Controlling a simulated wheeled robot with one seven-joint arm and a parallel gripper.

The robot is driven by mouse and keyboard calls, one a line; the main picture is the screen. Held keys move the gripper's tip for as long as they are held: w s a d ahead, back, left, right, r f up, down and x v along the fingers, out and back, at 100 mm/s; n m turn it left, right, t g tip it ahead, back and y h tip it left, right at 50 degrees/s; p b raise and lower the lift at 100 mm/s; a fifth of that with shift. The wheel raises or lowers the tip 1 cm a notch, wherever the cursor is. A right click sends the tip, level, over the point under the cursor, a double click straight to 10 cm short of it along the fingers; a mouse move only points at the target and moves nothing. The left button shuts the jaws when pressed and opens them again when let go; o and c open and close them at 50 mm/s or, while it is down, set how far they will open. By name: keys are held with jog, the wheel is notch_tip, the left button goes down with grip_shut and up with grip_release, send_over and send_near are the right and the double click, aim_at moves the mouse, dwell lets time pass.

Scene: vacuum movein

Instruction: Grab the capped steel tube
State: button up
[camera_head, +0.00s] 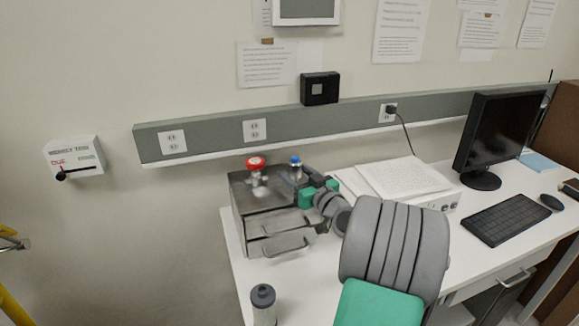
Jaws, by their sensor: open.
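The capped steel tube (263,308) stands upright near the front left edge of the white desk. It has a dark grey cap and a lighter body, and its lower end is cut off by the picture's edge. My gripper (298,182) is small in view, at the back right of a steel box, beside a blue-topped fitting. It is open and well behind the tube, not touching it. My arm's grey links hide part of the desk, and its fingertips are hard to make out.
The steel box (262,222) has a red knob (256,163) on top and handles in front. A white instrument with papers (400,178), a monitor (498,130) and a keyboard (506,218) stand to the right. Bare desk lies between the tube and the box.

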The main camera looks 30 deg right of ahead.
aim_at(290, 165)
jog(key=w, duration=0.1)
jog(key=w+p, duration=0.1)
jog(key=w, duration=0.1)
jog(key=w+p, duration=0.1)
jog(key=shift+w+d+r, duration=0.15)
jog(key=shift+d+r, duration=0.1)
jog(key=shift+d, duration=0.15)
grip_shut()
